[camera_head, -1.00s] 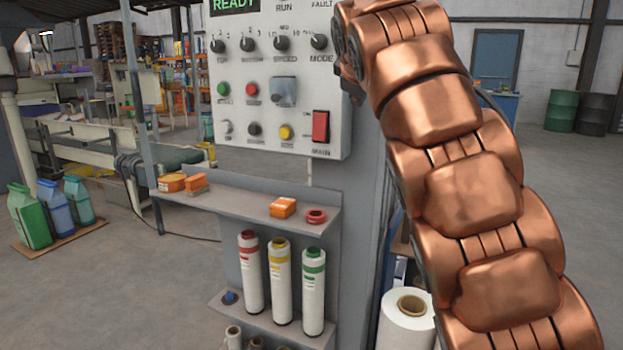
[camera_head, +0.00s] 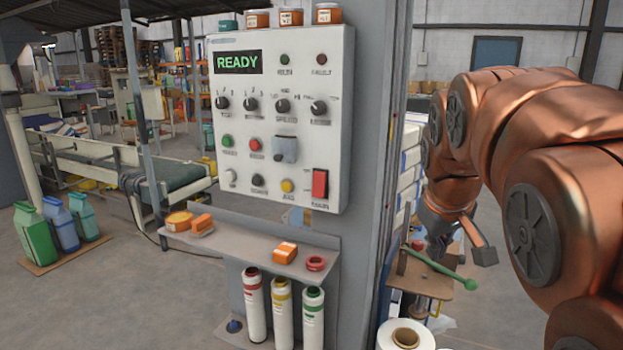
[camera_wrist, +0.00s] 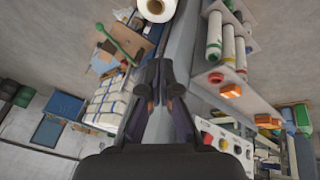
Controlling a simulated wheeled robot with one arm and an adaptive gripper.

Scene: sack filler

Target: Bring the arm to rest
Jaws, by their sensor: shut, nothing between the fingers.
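My copper arm (camera_head: 560,130) reaches in from the right in the head view and bends down beside the grey column, to the right of the control panel (camera_head: 280,118). My gripper (camera_head: 482,250) hangs at its far end, above a small wooden stand. In the wrist view my gripper (camera_wrist: 159,72) points away from the camera, its dark fingers together and empty. It touches nothing that I can make out. The panel's display (camera_head: 238,62) reads READY, and its red main switch (camera_head: 320,184) is at the lower right.
A shelf (camera_head: 235,243) below the panel holds orange boxes and a red ring. Tubes (camera_head: 284,310) stand beneath it. A green-handled tool (camera_head: 440,268) lies on the wooden stand (camera_head: 418,284). A white roll (camera_head: 405,335) is in front. Stacked white sacks (camera_wrist: 106,101) are near my gripper.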

